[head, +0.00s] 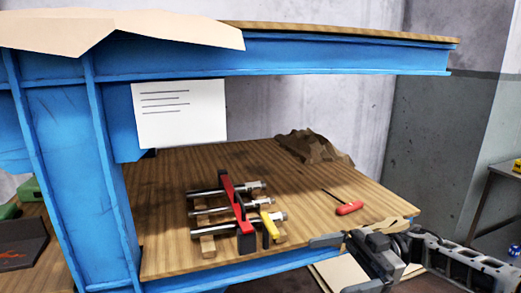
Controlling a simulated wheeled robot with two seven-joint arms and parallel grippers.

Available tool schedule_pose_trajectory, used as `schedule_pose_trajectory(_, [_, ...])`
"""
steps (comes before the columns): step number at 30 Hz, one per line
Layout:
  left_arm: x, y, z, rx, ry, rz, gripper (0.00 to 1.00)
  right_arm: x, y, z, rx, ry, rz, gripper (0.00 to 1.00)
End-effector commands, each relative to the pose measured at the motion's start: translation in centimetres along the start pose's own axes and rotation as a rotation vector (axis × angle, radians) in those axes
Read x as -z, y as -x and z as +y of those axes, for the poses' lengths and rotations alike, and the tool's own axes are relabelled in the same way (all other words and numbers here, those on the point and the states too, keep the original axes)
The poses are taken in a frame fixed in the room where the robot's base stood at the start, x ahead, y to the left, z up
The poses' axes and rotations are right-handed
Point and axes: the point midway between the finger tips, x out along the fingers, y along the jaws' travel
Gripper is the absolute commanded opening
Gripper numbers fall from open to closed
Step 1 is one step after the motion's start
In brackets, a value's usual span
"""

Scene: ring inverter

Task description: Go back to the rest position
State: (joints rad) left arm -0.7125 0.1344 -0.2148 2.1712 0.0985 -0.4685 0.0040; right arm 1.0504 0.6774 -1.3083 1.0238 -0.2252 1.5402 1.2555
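My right gripper (358,231) comes in from the lower right, at the front right edge of the wooden shelf. Its two fingers look spread apart, with nothing seen between them. My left gripper is not in view. On the shelf lies a set of metal rods (212,205) on wooden blocks. A red bar (238,203) lies across the rods, and a yellow-handled piece (270,225) is at their right end. These are left of my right gripper and apart from it.
A red-handled tool (349,208) lies on the wooden shelf (320,215), near my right gripper. A crumpled brown cloth (313,147) is at the back. A blue post (80,170) and blue upper beam (300,55) frame the shelf. Another table (505,170) stands far right.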

Motion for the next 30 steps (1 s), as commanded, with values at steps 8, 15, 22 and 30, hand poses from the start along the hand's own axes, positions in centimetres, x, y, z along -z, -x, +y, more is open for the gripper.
schedule_pose_trajectory(8, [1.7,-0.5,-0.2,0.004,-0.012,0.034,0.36,-3.0,-6.2,0.3,-0.145,0.067,0.146,0.98])
schedule_pose_trajectory(15, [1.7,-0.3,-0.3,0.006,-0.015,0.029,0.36,-5.2,-11.9,0.1,-0.423,0.102,0.284,0.98])
schedule_pose_trajectory(22, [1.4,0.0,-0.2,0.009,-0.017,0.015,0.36,-8.2,-13.4,-1.1,-0.943,0.013,0.277,0.98])
schedule_pose_trajectory(30, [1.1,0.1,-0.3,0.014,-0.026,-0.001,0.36,-15.2,-7.5,-8.6,-1.432,-0.291,-0.103,0.98])
